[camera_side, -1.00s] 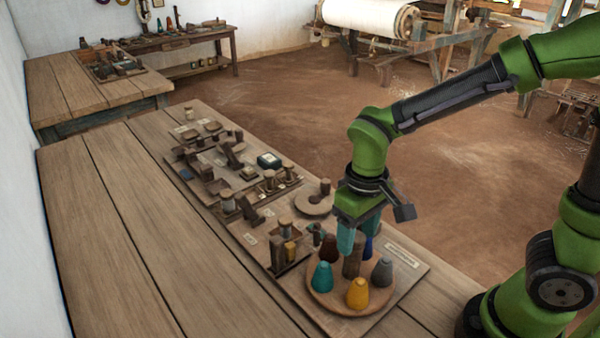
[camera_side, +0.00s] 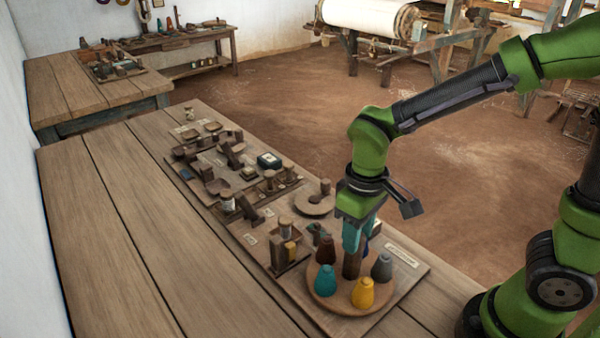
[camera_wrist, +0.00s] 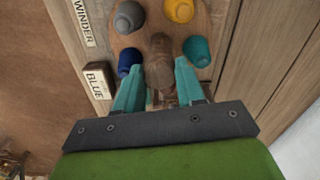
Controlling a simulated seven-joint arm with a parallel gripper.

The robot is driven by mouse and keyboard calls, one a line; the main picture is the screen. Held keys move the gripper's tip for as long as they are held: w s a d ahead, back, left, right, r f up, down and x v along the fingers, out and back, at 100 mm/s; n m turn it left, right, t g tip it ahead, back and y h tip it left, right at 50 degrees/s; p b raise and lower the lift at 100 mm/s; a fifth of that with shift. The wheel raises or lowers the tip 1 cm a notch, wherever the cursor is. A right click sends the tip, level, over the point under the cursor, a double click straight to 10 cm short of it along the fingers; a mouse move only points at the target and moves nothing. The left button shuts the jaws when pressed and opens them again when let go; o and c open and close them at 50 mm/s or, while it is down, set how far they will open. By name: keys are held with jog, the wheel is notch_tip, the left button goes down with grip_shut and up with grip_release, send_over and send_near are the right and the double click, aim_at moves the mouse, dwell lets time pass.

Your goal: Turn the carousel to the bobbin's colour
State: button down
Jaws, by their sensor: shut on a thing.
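The carousel is a round wooden disc (camera_side: 337,302) with several coloured cones around a central wooden post (camera_side: 352,265). Teal (camera_side: 325,280), yellow (camera_side: 363,292), grey (camera_side: 382,266) and brown (camera_side: 325,250) cones show in the side view. The blue cone (camera_wrist: 129,60) shows in the wrist view, left of the post, on the side of a block marked BLUE (camera_wrist: 97,80); my gripper largely hides it in the side view. My gripper (camera_side: 353,246) points down and is shut on the post, with its teal fingers on either side in the wrist view (camera_wrist: 158,70).
A plate reading WINDER (camera_wrist: 82,20) lies beside the disc. A small tray with upright pieces (camera_side: 288,255) and a ring-shaped wooden piece (camera_side: 314,205) stand close behind. The left of the table (camera_side: 120,240) is bare.

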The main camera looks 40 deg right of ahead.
jog(key=n, duration=0.6)
jog(key=shift+d, duration=0.1)
jog(key=n, duration=0.6)
jog(key=shift+r, duration=0.1)
jog(key=shift+n, duration=0.3)
jog(key=c, duration=0.7)
grip_release()
notch_tip(320, 180, up, 17)
jog(key=shift+f, duration=0.1)
